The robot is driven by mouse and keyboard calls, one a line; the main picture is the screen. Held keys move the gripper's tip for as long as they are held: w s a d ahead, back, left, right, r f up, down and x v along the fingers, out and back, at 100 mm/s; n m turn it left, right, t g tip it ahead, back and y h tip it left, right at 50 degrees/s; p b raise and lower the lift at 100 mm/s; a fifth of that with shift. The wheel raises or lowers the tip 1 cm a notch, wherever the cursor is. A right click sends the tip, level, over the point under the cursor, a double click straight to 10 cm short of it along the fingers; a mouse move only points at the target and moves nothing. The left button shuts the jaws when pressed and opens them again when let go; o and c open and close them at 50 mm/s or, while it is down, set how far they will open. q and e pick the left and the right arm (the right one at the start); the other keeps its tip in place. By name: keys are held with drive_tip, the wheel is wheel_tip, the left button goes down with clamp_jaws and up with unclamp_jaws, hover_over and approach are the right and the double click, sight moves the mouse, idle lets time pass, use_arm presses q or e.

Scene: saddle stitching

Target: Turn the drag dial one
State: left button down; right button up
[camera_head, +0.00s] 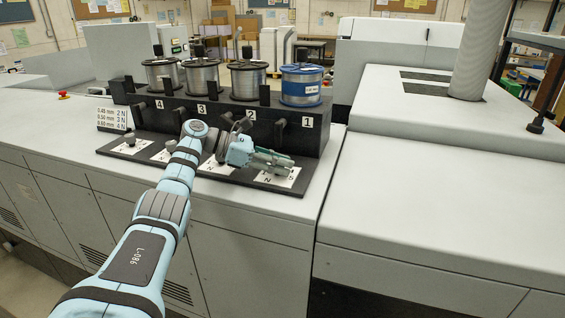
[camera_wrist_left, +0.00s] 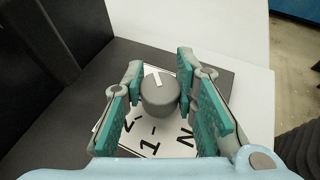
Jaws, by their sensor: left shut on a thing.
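In the left wrist view, the drag dial (camera_wrist_left: 160,98) is a round grey knob with a white pointer line at its far edge. It stands on a white plate (camera_wrist_left: 180,147) marked with digits and the letter N. My left gripper (camera_wrist_left: 160,68) has its teal fingers on either side of the knob and is shut on it. In the head view, my left gripper (camera_head: 288,163) is at the right end of the black stand, below the label 1 (camera_head: 307,122). The dial is hidden there by the gripper; part of its white plate (camera_head: 289,181) shows. My right gripper is out of view.
A black stand (camera_head: 285,136) carries wire spools; the blue-rimmed spool (camera_head: 302,85) stands above label 1. Another dial (camera_head: 130,138) sits at the left, near a printed wire chart (camera_head: 113,118). A bare white machine top (camera_head: 430,160) lies to the right.

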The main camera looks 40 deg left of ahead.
use_arm(q)
drive_tip(key=c, duration=1.5)
unclamp_jaws()
drive_tip(key=shift+o, duration=1.1)
drive_tip(key=shift+w, duration=0.1)
drive_tip(key=v, duration=1.1)
drive_tip(key=shift+a+r, duration=0.15)
drive_tip(key=shift+a, duration=0.15)
drive_tip(key=shift+s, duration=0.35)
